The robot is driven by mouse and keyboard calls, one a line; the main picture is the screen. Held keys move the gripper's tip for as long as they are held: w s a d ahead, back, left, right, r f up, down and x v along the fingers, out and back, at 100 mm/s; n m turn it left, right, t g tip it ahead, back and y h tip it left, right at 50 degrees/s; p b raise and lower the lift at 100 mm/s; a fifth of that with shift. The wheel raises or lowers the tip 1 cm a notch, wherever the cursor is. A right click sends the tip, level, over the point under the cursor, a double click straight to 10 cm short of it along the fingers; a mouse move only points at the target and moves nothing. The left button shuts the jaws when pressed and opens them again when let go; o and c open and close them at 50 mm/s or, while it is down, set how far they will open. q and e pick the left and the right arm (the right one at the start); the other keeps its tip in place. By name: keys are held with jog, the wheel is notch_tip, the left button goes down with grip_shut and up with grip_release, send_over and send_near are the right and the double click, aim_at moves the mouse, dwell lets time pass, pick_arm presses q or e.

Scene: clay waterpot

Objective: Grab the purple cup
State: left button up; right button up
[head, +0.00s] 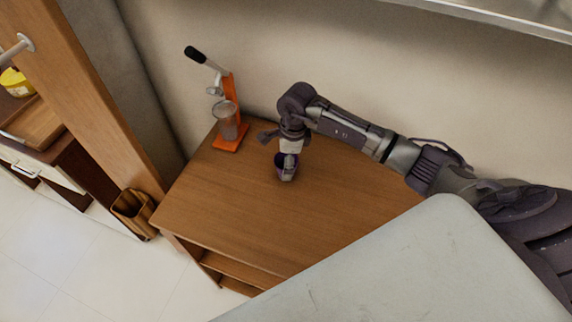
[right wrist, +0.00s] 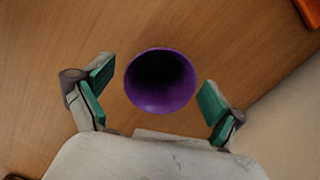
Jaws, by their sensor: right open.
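The purple cup (right wrist: 161,82) stands on the wooden table, its dark open mouth facing the camera in the right wrist view. In the head view only a small part of the cup (head: 281,160) shows beneath my right gripper (head: 287,170). In the right wrist view my right gripper (right wrist: 157,92) is open, with one green-padded finger on each side of the cup. Gaps show between the pads and the cup, so it is not gripped. My left gripper is not in view.
An orange juicer press (head: 231,120) with a clear cup (head: 227,120) stands on the wooden table (head: 220,205), left of my right gripper. A wall (head: 370,70) runs behind the table. The table's front left part is clear. A brown bin (head: 134,212) is on the floor.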

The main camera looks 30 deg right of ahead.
jog(key=c, duration=1.2)
